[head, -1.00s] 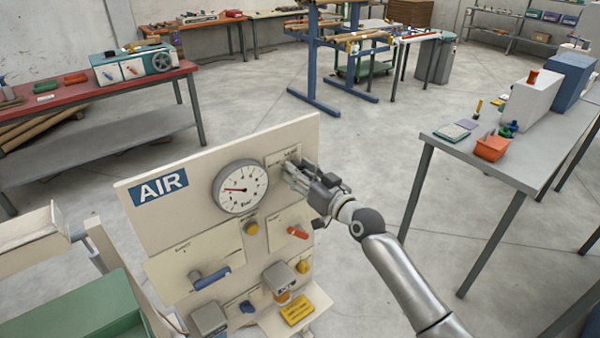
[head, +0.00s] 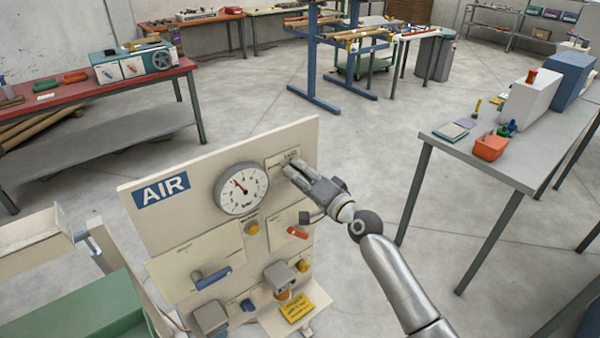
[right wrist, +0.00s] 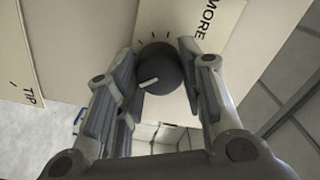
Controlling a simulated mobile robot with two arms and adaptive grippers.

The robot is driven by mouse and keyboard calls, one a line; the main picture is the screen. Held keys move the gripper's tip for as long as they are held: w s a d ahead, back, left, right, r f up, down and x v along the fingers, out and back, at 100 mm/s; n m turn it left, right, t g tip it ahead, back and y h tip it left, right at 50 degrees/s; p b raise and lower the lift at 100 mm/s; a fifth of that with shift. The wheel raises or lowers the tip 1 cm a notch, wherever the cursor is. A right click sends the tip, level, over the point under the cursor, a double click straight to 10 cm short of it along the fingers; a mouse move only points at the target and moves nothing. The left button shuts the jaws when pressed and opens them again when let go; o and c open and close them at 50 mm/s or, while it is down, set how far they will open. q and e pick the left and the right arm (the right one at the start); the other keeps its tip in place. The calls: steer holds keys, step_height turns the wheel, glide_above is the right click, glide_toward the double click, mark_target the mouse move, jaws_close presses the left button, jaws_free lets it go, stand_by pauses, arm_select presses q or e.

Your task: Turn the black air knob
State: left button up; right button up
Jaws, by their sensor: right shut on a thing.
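The black air knob (right wrist: 160,70) shows in the right wrist view on a cream plate lettered "MORE", with tick marks around it and a white pointer line on its face. My right gripper (right wrist: 158,78) is shut on the knob, one finger on each side. In the head view my right gripper (head: 290,168) reaches the upper right of the cream AIR panel (head: 205,165) and hides the knob. A round white gauge (head: 241,188) sits left of the gripper; its red needle points up and left. My left gripper is not in view.
Lower on the panel are a blue-handled valve (head: 212,277), a yellow button (head: 252,228), a red lever (head: 297,232) and a yellow tag (head: 297,306). A grey table (head: 500,165) with an orange bin (head: 490,147) stands at right. Open floor lies behind the panel.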

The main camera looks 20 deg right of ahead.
steer(key=shift+f+m+p, duration=0.1)
steer(key=shift+m+p, duration=1.3)
steer(key=shift+m, duration=3.5)
steer(key=o, duration=1)
steer(key=shift+o, duration=0.2)
steer(key=v, duration=1.2)
steer(key=shift+f, duration=0.1)
